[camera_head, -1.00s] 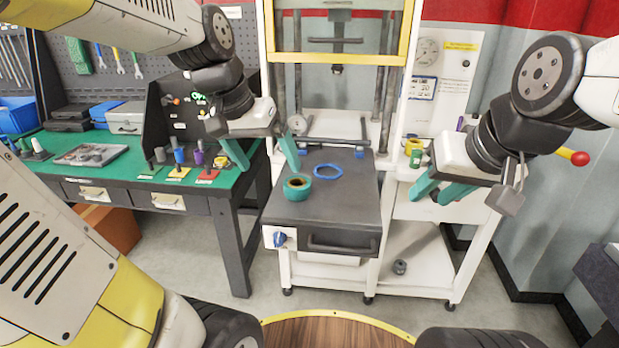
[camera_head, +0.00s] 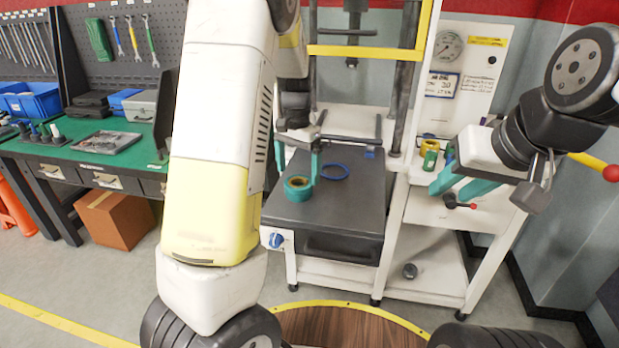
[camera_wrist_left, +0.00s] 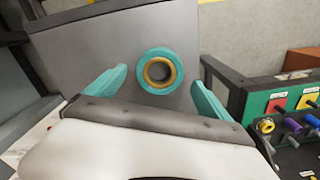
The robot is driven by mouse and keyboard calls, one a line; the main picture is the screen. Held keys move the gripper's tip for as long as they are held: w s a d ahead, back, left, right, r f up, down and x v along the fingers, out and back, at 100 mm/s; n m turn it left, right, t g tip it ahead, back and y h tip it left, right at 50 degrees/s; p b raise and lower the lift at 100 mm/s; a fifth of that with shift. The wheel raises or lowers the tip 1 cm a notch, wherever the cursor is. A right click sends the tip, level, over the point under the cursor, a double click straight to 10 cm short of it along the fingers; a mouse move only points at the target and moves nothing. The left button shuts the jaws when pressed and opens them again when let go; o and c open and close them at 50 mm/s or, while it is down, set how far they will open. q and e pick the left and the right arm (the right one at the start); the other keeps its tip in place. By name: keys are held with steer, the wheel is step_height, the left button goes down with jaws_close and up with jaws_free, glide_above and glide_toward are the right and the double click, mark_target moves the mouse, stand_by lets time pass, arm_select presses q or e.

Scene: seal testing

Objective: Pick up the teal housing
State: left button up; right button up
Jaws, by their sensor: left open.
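The teal housing (camera_head: 297,193) is a short round ring with a yellow inner rim. It sits on the dark grey platform (camera_head: 335,222) of the press, near its left edge. In the left wrist view the housing (camera_wrist_left: 143,76) shows between and beyond the two teal fingertips. My left gripper (camera_head: 298,168) is open and empty, at the housing's far side in the head view, one finger overlapping it there. I cannot tell whether they touch. My left arm partly hides this gripper. My right gripper (camera_head: 450,191) is open and empty, right of the platform.
A blue ring (camera_head: 334,178) lies on the platform right of the housing. The press frame (camera_head: 398,100) rises behind. Green and yellow parts (camera_head: 430,152) stand on the white side stand near my right gripper. A green workbench (camera_head: 60,158) is at the left. The platform's front is clear.

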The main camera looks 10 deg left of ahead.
mark_target(299, 181)
arm_select(q)
step_height(299, 181, down, 4)
steer(key=shift+f, duration=0.25)
steer(key=shift+c, duration=0.4)
steer(key=c, duration=1.7)
steer(key=shift+o, duration=0.2)
steer(key=shift+r, duration=0.25)
